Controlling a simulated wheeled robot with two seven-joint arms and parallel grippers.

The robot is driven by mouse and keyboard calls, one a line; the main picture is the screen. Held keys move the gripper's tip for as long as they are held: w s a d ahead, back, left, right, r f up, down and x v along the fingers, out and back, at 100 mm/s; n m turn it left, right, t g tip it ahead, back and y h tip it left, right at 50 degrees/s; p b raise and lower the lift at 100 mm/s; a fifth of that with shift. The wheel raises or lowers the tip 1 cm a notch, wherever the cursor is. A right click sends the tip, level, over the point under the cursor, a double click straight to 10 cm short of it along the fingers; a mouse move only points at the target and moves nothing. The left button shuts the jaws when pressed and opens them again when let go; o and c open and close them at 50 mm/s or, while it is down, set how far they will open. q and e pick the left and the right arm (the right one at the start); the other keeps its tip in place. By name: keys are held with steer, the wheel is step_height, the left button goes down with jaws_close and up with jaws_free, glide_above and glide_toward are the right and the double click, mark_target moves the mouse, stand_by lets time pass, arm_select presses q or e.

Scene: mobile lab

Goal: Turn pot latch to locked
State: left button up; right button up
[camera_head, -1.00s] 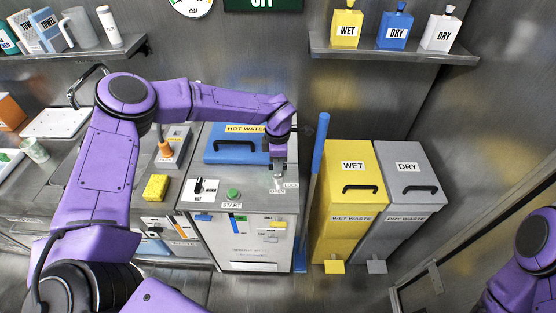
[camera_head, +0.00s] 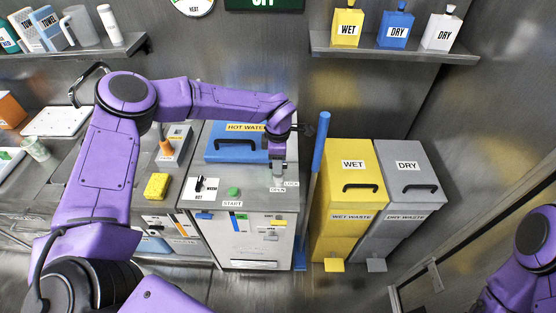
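The pot is a grey metal unit (camera_head: 215,172) with a blue lid (camera_head: 226,153) labelled HOT WATER. Small OPEN and LOCK labels (camera_head: 291,184) sit on its top at the right, around the latch. My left gripper (camera_head: 278,174) points down over the latch spot, right beside these labels. The gripper covers most of the latch, so I cannot make out which way it points. The fingers are too small and overlapped to tell whether they are open or shut on it. Only part of my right arm shows at the right edge; its gripper is out of view.
A black knob (camera_head: 200,184) and a green START button (camera_head: 233,192) are on the unit's top. A blue pole (camera_head: 318,150) stands close to its right. Yellow WET (camera_head: 352,180) and grey DRY (camera_head: 408,180) bins are beyond. A yellow sponge (camera_head: 156,186) lies left.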

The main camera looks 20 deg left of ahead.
arm_select(q)
step_height(320, 180, up, 11)
steer(key=b, duration=0.2)
steer(key=shift+f, duration=0.2)
stand_by(0.4)
